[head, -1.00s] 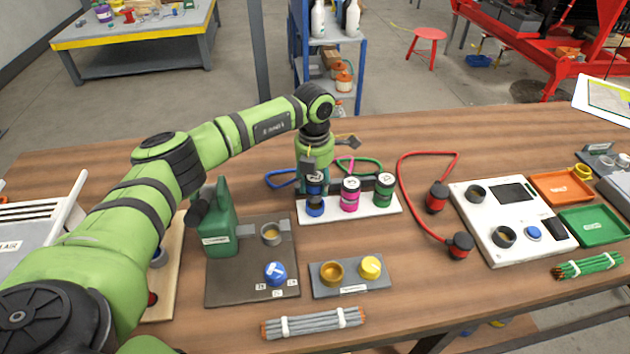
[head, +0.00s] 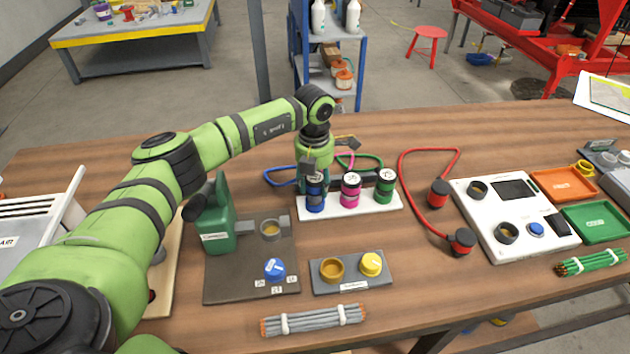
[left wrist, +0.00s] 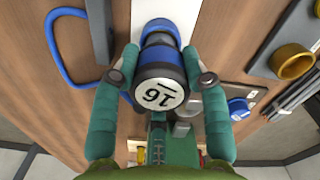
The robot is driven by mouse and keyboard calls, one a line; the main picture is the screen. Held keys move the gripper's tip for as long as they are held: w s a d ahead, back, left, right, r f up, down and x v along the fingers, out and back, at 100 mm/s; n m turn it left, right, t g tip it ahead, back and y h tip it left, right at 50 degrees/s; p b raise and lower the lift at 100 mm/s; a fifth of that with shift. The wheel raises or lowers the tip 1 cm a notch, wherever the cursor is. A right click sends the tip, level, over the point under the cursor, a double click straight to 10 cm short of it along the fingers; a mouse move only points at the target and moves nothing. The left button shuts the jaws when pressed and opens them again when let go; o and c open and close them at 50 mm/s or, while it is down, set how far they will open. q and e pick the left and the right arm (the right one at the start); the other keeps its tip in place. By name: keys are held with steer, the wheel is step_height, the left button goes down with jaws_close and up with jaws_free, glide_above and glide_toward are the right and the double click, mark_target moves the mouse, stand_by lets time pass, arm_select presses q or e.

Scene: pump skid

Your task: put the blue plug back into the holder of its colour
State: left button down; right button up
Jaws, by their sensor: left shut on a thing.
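The blue plug (head: 315,197) stands upright at the left end of the white holder strip (head: 335,211). My left gripper (head: 314,172) comes from above and is shut on the plug, a finger on each side (left wrist: 161,78). The plug is in line with the blue holder, whose blue collar (left wrist: 160,27) shows beyond it in the left wrist view. I see no gap between them, but how deep the plug sits is hidden. My right gripper is not in view.
A pink plug (head: 350,191) and a green plug (head: 384,188) stand close by on the strip. A red cable (head: 402,180) with two red plugs lies to the right. A panel with yellow parts (head: 350,283) is in front.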

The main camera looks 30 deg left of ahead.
arm_select(q)
steer(key=shift+f+b, duration=0.6)
steer(key=shift+f, duration=0.3)
steer(key=c, duration=0.6)
jaws_free()
steer(key=shift+o, duration=0.2)
step_height(320, 180, up, 12)
steer(key=shift+s, duration=0.15)
